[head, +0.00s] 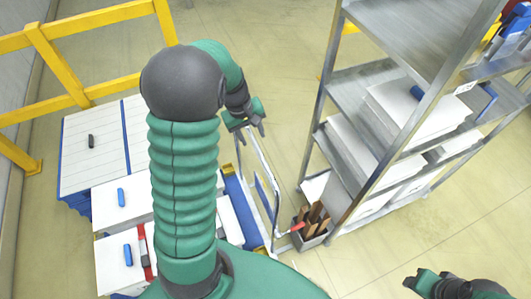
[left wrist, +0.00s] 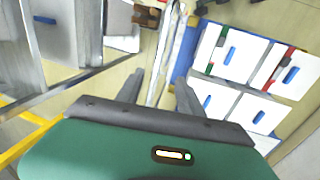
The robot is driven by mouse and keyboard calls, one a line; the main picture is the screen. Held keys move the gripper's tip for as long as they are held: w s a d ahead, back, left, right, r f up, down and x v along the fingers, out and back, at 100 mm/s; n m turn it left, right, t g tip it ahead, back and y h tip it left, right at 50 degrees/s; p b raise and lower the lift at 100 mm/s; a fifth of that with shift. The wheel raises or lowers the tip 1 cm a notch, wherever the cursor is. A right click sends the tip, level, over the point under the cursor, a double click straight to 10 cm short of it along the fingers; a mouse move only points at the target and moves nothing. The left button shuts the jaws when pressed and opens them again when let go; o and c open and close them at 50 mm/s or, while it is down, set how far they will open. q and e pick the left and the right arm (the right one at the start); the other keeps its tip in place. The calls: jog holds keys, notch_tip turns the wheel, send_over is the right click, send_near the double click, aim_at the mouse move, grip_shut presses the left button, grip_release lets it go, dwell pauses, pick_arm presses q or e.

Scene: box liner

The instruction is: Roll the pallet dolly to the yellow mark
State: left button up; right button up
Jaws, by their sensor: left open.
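The pallet dolly's blue deck (head: 243,212) shows beside my left arm, which hides much of it. Its upright pale metal handle frame (head: 266,165) stands on the shelf side. White boxes with blue grips (head: 121,197) are to the left of my arm. My left gripper (head: 252,131) is open at the top of the handle frame. In the left wrist view its fingers (left wrist: 160,88) stand on either side of the pale handle bars (left wrist: 168,50); contact cannot be told. My right gripper (head: 420,282) is low at the right, away from the dolly. I cannot make out a yellow floor mark.
A metal shelf (head: 357,75) with white boxes stands close to the right of the dolly. A grey bin (head: 313,226) of brown pieces sits between them. A yellow railing (head: 60,65) stands at the back left.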

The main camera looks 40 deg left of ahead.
aim_at(263, 160)
pick_arm(q)
jog(key=p+x, duration=0.2)
jog(key=x, duration=1.3)
jog(key=shift+d+f, duration=0.1)
jog(key=shift+f, duration=0.1)
jog(key=shift+w+f, duration=0.2)
jog(key=shift+f, duration=0.3)
jog(key=shift+s+r, duration=0.1)
jog(key=c, duration=0.4)
grip_shut()
